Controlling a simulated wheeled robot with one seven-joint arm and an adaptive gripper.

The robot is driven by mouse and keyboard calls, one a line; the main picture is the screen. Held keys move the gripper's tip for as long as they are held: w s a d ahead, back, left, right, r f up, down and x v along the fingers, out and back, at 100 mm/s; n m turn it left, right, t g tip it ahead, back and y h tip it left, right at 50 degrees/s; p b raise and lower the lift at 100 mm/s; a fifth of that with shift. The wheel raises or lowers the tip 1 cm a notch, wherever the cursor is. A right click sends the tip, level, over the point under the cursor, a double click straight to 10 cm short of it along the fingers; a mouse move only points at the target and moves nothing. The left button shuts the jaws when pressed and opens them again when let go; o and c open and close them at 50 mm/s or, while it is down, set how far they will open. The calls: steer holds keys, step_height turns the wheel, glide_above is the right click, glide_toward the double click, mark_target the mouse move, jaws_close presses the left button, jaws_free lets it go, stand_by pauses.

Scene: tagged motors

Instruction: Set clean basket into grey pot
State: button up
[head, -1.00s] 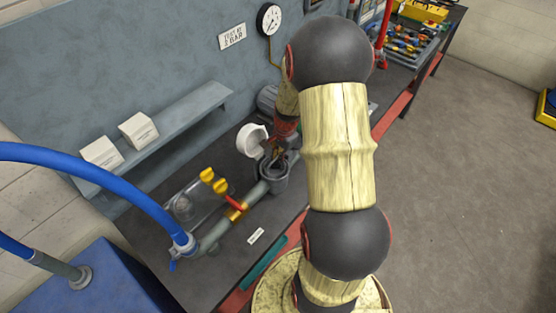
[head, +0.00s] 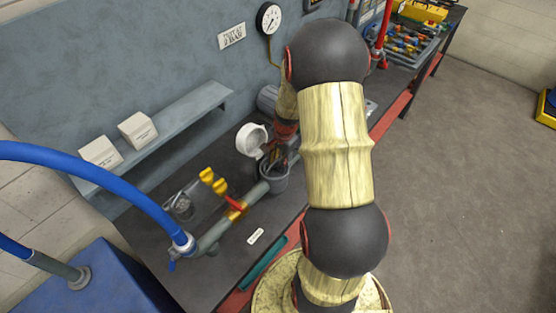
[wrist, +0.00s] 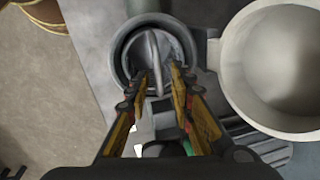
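The grey pot (head: 273,181) stands on the dark bench, upright, with its mouth open. In the wrist view its round rim (wrist: 119,55) surrounds a grey basket with a loop handle (wrist: 154,50), which sits inside the pot mouth. My gripper (wrist: 159,72) is over the near side of the pot, pointing into it. Its two fingers stand apart on either side of the handle, with a visible gap. In the head view my gripper (head: 278,152) is small and partly hidden by my arm. How deep the basket sits is hard to tell.
A white round lid or cup (head: 251,140) stands open beside the pot; it is close on the right in the wrist view (wrist: 231,70). A pipe with yellow valve handles (head: 213,180) and a clear container (head: 182,207) lie nearby. A shelf (head: 180,120) runs along the wall.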

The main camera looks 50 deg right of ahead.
steer(key=shift+r+p, duration=0.3)
steer(key=shift+r, duration=0.15)
step_height(320, 180, up, 12)
steer(key=s+p, duration=0.1)
steer(key=s, duration=0.1)
steer(key=w+a+r+n, duration=0.1)
steer(key=a+r+n, duration=0.3)
steer(key=a+r, duration=0.3)
steer(key=s+a+r+n+t, duration=0.2)
steer(key=s+a+r+n, duration=0.4)
steer(key=a, duration=0.5)
steer(key=s+a+r+n+t, duration=0.1)
steer(key=s+a+r+n, duration=0.6)
steer(key=a, duration=0.4)
steer(key=shift+s+r+n+t, duration=0.2)
steer(key=shift+s+n+t, duration=0.15)
steer(key=shift+n, duration=0.25)
steer(key=shift+f, duration=0.15)
